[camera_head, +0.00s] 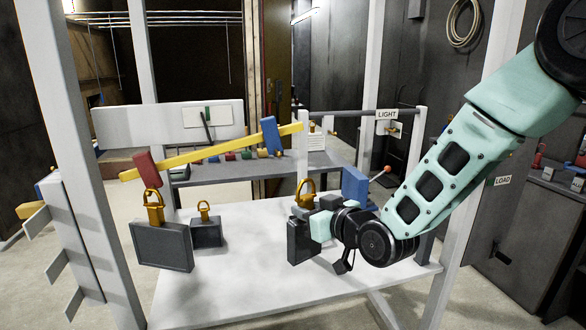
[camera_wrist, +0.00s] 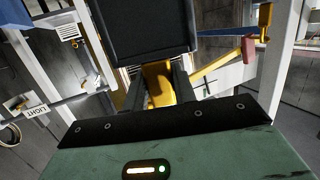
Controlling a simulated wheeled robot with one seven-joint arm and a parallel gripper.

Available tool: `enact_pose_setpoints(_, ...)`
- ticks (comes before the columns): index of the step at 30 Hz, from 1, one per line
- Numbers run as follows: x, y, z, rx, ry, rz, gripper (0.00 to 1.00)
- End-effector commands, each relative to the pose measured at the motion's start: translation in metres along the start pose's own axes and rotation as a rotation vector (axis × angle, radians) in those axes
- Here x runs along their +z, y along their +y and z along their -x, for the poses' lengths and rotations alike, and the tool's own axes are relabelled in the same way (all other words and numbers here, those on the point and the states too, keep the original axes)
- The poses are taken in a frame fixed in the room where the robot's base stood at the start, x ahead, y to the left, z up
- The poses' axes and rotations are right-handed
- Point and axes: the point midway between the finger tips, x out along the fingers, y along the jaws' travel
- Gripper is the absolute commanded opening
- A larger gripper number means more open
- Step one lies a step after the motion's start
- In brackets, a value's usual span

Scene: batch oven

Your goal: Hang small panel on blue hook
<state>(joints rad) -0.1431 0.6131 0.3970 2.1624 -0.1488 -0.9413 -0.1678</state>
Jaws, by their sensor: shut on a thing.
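My gripper (camera_head: 308,207) is shut on the yellow handle (camera_wrist: 160,85) of a dark panel (camera_head: 300,243). The panel hangs below my gripper, above the white table, and fills the top middle of the wrist view (camera_wrist: 145,30). I cannot tell its size against the others. A blue block (camera_head: 271,135) is at the right part of a sloping yellow beam (camera_head: 215,150); any hook shape on it is not clear. Another blue block (camera_head: 355,186) shows just behind my gripper. A smaller dark panel (camera_head: 207,232) with a yellow loop is at the left of the table.
A larger dark panel (camera_head: 160,246) has its yellow loop at a red block (camera_head: 146,168) at the beam's low left end. White posts (camera_head: 88,200) frame the white table (camera_head: 240,275). A red-tipped lever (camera_head: 387,169) is right of my gripper. The middle tabletop is clear.

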Motion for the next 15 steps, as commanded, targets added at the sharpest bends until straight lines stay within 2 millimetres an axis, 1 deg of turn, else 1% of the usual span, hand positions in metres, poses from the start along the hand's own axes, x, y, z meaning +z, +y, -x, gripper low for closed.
enact_pose_setpoints(1, -0.023, -0.011, 0.002, -0.018, 0.003, 0.006, 0.0)
enact_pose_setpoints(3, -0.037, -0.022, 0.002, -0.036, 0.001, 0.009, 0.0)
enact_pose_setpoints(6, -0.049, -0.032, 0.003, -0.05, -0.001, 0.012, 0.0)
enact_pose_setpoints(9, -0.052, -0.036, 0.003, -0.057, -0.002, 0.013, 0.0)
enact_pose_setpoints(15, -0.051, -0.036, 0.003, -0.057, -0.002, 0.013, 0.0)
